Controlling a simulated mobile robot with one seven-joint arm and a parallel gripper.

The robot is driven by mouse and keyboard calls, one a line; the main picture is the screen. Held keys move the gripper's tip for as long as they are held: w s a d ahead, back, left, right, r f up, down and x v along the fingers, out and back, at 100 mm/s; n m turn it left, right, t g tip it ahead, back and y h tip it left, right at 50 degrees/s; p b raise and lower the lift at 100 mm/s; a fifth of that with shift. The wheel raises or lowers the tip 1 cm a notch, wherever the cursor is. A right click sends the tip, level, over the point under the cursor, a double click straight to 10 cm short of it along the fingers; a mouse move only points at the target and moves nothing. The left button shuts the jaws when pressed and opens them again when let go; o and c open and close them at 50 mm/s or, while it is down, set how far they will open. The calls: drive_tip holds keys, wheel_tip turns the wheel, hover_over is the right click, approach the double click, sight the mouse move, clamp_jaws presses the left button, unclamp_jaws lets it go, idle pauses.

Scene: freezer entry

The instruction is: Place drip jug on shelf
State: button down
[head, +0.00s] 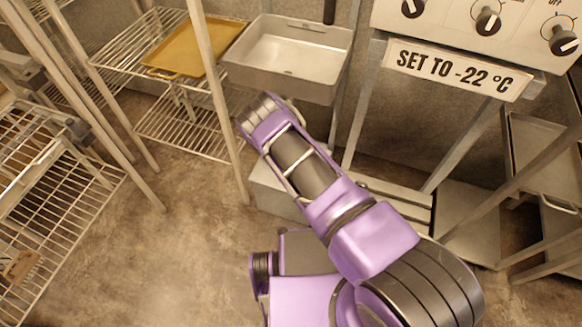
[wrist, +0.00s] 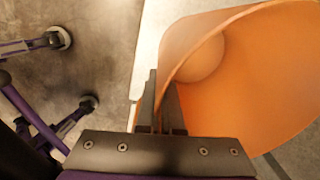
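The drip jug appears to be the orange, open-topped vessel (wrist: 255,85) filling the right of the wrist view; I look into its hollow. My gripper (wrist: 160,100) has its two dark fingers close together on either side of the jug's near-left wall, pinching it. In the head view my purple arm hides the gripper, and no jug shows. Wire shelves stand at the left: a lower rack (head: 185,128) below a yellow tray (head: 190,45), and another wire rack (head: 50,190) at the left edge. Which one is the task's shelf cannot be told.
A grey metal basin (head: 288,55) stands just beyond my arm. A low grey box (head: 278,190) sits on the floor beside it. A control panel with the sign "SET TO -22 °C" (head: 458,75) is at right. Metal posts stand left. The left floor (head: 160,250) is clear.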

drive_tip(key=shift+w+f, duration=0.1)
drive_tip(key=shift+f, duration=0.6)
drive_tip(key=c, duration=1.1)
unclamp_jaws()
drive_tip(key=shift+r, duration=0.15)
drive_tip(key=r, duration=0.2)
drive_tip(key=r+p, duration=0.1)
drive_tip(key=r, duration=0.4)
drive_tip(key=shift+s+a+r, duration=0.1)
drive_tip(key=shift+s+r, duration=0.2)
drive_tip(key=shift+s, duration=0.1)
